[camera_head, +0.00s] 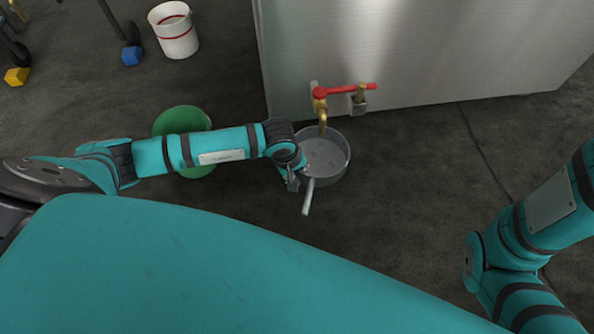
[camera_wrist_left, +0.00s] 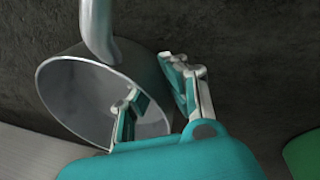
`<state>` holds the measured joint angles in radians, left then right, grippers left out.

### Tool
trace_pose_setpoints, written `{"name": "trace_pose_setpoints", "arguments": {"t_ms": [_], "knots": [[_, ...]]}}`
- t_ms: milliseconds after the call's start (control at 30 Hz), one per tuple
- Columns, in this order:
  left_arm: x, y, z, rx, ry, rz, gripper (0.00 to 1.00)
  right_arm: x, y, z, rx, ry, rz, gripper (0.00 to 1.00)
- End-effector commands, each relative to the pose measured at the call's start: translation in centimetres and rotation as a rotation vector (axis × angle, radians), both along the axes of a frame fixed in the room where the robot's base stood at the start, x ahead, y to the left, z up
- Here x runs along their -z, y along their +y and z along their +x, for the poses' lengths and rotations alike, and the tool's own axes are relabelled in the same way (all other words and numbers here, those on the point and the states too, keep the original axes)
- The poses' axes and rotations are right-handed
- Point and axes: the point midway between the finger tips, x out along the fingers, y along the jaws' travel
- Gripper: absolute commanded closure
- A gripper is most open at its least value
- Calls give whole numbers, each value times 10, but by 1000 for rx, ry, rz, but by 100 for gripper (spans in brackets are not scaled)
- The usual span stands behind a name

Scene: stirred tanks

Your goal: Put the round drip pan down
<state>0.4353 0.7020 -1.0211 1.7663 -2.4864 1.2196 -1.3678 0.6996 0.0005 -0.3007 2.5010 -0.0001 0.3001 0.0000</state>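The round drip pan (camera_head: 334,174) is grey metal with a straight handle (camera_head: 308,197) pointing toward me. It is below the brass tap (camera_head: 321,105) in the head view; whether its base touches the floor is hard to tell. My left gripper (camera_head: 293,181) is at the pan's near left rim. In the left wrist view, the gripper's fingers (camera_wrist_left: 157,88) are apart. One finger is inside the pan (camera_wrist_left: 72,88) and the other is outside its wall, with a visible gap between them. My right gripper is out of view; only part of that arm shows.
A large steel tank (camera_head: 420,50) with a red tap lever (camera_head: 350,89) stands behind the pan. A green round container (camera_head: 181,121) is partly behind my left arm. A white bucket (camera_head: 174,32) stands at upper left. Dark floor right of the pan is clear.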

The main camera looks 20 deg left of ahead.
Motion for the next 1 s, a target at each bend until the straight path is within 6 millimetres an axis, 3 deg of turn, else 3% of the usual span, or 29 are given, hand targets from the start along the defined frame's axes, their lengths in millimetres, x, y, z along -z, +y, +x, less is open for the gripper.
{"name": "trace_pose_setpoints", "arguments": {"t_ms": [33,133,467,1000], "knots": [[-1,0,0,0,0,0,84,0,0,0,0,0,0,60],[-1,0,0,0,0,0,71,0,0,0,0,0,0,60],[-6,0,0,0,-1,-1,71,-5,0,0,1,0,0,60],[-107,12,-19,1,-1,1,71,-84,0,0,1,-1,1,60]]}}
